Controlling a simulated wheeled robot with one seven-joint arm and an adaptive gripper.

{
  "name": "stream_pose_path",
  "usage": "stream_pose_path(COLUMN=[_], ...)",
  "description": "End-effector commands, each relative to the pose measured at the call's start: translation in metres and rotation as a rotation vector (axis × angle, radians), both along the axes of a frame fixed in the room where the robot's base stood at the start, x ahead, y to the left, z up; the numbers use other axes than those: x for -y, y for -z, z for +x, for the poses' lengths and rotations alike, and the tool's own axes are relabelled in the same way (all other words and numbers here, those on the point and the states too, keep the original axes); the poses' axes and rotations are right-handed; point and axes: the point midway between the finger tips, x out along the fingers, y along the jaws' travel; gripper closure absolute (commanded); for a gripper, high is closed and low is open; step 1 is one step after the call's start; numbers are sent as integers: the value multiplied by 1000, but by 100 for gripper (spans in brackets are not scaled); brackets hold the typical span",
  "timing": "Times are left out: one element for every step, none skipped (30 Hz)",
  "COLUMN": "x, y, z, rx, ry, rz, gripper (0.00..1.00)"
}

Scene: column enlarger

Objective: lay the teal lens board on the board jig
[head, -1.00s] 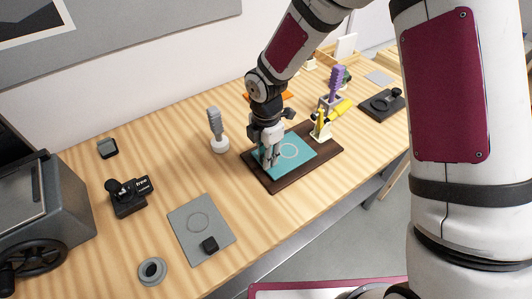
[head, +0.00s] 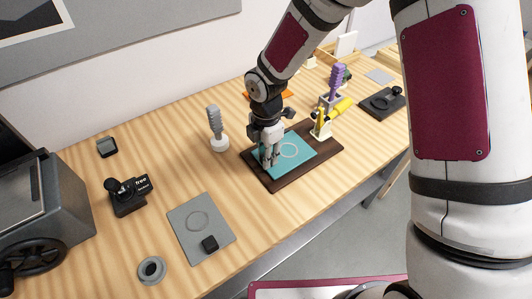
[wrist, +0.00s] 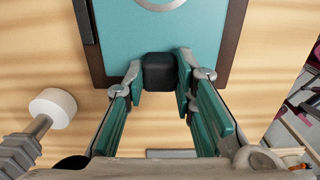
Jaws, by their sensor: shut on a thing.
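The teal lens board (head: 301,141) has a pale ring near its middle and lies over the dark brown board jig (head: 318,160). It also shows in the wrist view (wrist: 210,30), with the jig's dark edge on both sides. My gripper (head: 271,158) is at the board's left end, pointing down. In the wrist view its fingers are closed on the board's black block grip (wrist: 160,71). The board appears flat on or just above the jig; I cannot tell whether it touches all over.
A grey-handled tool with a white base (head: 220,143) stands left of the jig. A grey board with a black block (head: 190,222) lies front left. A yellow item (head: 340,109) and a purple-handled tool (head: 336,82) stand behind right. Bare wood lies between the grey board and jig.

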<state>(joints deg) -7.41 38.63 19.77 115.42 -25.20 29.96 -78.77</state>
Motion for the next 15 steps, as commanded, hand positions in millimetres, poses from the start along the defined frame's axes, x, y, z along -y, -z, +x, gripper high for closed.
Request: stream_pose_path(x=[0, 0, 0, 0, 0, 0, 0, 0, 0, 0, 0, 0, 0, 0, 0], y=[1, 1, 1, 2, 2, 3, 3, 3, 4, 4, 4, 5, 5, 5, 4], z=[0, 0, 0, 0, 0, 0, 0, 0, 0, 0, 0, 0, 0, 0, 0], rx=[0, 0, 0, 0, 0, 0, 0, 0, 0, 0, 0, 0, 0, 0, 0], ry=[0, 0, 0, 0, 0, 0, 0, 0, 0, 0, -1, 0, 0, 0, 0], rz=[0, 0, 0, 0, 0, 0, 0, 0, 0, 0, 0, 0, 0, 0, 0], gripper=[100, 100, 100, 100, 100, 100, 100, 100, 100, 100, 100, 100, 69, 62, 53])
